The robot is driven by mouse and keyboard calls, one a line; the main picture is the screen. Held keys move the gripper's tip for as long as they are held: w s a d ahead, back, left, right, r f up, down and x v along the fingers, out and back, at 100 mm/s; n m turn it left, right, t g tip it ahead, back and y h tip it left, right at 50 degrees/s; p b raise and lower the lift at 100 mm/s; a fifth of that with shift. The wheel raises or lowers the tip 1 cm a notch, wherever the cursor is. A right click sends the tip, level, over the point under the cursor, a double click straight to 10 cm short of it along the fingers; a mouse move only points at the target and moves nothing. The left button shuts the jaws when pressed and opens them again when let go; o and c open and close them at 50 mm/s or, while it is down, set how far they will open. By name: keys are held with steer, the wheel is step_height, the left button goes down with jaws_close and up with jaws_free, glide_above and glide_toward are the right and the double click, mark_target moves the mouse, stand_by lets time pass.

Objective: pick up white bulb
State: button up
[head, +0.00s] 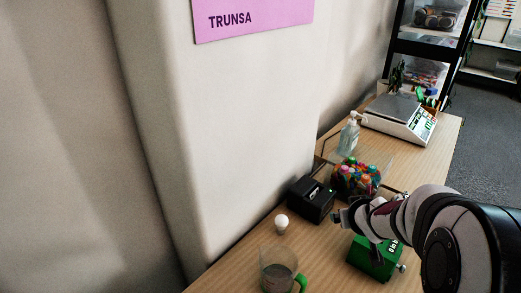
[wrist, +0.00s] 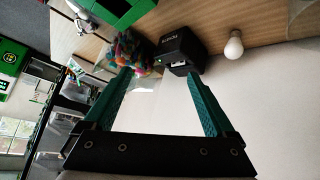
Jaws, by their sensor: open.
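The white bulb (head: 281,223) stands on the wooden table between the black box and the glass mug in the head view. It also shows at the upper right of the wrist view (wrist: 234,46), beyond and to the right of the fingers. My gripper (head: 340,215) is just right of the bulb in the head view, apart from it, close to the black box. In the wrist view my gripper (wrist: 160,82) is open, with two green fingers spread wide and nothing between their tips.
A black box (head: 311,199) stands behind the bulb. A clear container of colourful pieces (head: 357,180), a pump bottle (head: 348,136) and a scale (head: 400,116) stand farther back. A glass mug (head: 277,272) is in front, a green box (head: 371,260) beneath my arm. The wall (head: 240,120) borders the table.

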steer(key=w+f+n+t+y, duration=0.2)
steer(key=w+f+n+y, duration=0.1)
steer(key=w+f, duration=0.15)
steer(key=n+y, duration=0.5)
steer(key=y, duration=0.3)
glide_toward(287, 223)
steer(key=x, duration=1.3)
steer(key=shift+s, duration=0.1)
steer(key=c, duration=1.1)
